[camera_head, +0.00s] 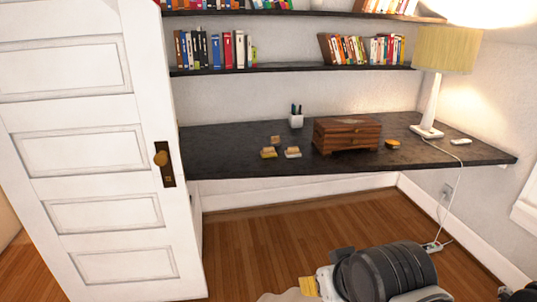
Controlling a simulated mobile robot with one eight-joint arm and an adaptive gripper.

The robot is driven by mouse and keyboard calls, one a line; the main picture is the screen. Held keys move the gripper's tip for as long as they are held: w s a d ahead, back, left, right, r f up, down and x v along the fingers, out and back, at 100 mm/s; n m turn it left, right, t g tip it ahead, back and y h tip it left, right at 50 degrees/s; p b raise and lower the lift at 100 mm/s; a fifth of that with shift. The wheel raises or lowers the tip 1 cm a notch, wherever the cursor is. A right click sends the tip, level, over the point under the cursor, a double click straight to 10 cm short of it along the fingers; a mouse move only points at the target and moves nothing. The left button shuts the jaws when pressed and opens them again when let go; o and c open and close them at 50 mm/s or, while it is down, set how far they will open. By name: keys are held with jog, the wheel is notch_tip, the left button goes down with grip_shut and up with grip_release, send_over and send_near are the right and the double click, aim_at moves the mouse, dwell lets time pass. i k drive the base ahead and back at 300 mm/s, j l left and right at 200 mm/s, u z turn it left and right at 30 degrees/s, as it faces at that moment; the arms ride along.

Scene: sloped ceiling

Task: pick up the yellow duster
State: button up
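A small block with a yellow body and a tan top, which looks like the yellow duster (268,153), lies on the dark desk (225,155), left of the middle and close to the front edge. A similar block with a pale body and tan top (292,153) lies just to its right, apart from it. A small tan-orange block (275,140) lies behind them. My arm shows at the bottom of the view, low and well in front of the desk. I cannot make out my gripper's fingers.
A wooden chest (346,135), a pen cup (296,117), a small orange object (392,144) and a lamp (430,110) stand on the desk. A white door (95,150) stands at left. Bookshelves (290,69) hang above. The wooden floor (250,250) before the desk is clear.

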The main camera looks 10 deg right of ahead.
aim_at(270, 152)
jog(key=i+z, duration=0.15)
jog(key=i, duration=0.5)
jog(key=i+z, duration=0.1)
jog(key=i, duration=0.6)
jog(key=i+z, duration=0.15)
jog(key=i, duration=0.5)
jog(key=i+j+z, duration=0.15)
jog(key=i, duration=0.5)
